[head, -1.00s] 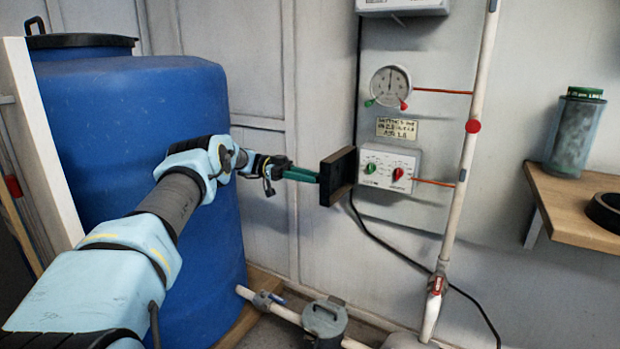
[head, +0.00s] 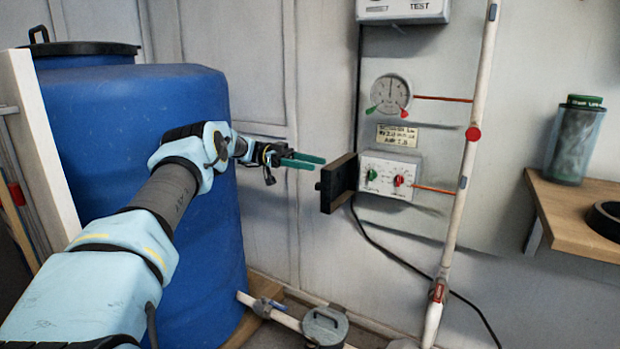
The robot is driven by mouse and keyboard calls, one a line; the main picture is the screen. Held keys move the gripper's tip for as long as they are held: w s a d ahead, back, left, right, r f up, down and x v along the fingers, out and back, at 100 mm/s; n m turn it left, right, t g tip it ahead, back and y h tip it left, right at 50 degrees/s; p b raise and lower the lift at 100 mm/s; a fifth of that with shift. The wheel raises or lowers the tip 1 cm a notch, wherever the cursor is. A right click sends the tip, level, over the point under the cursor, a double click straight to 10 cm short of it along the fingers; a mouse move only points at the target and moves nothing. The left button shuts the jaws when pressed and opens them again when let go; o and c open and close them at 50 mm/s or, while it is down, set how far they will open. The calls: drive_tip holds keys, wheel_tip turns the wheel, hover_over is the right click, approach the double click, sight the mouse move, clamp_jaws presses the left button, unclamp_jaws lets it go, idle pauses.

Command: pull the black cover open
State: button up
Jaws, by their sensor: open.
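The black cover (head: 340,184) stands swung out from the left side of a white control box (head: 391,175) on the wall. The box's face shows, with a green knob (head: 372,174) and a red knob (head: 399,181). A small dark knob sticks out from the cover's left face. My gripper (head: 318,162) is to the left of the cover and slightly above its middle. Its green fingers are apart with nothing between them. I see a small gap between the fingertips and the cover.
A blue barrel (head: 150,130) stands left, behind my arm. A round gauge (head: 390,93) hangs above the box. A white vertical pipe (head: 468,150) runs right of it. A wooden shelf (head: 560,215) with a jar (head: 574,140) is at the right.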

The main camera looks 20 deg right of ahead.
wheel_tip(320, 180, up, 4)
drive_tip(key=shift+r, duration=0.1)
drive_tip(key=shift+s, duration=0.1)
idle(0.5)
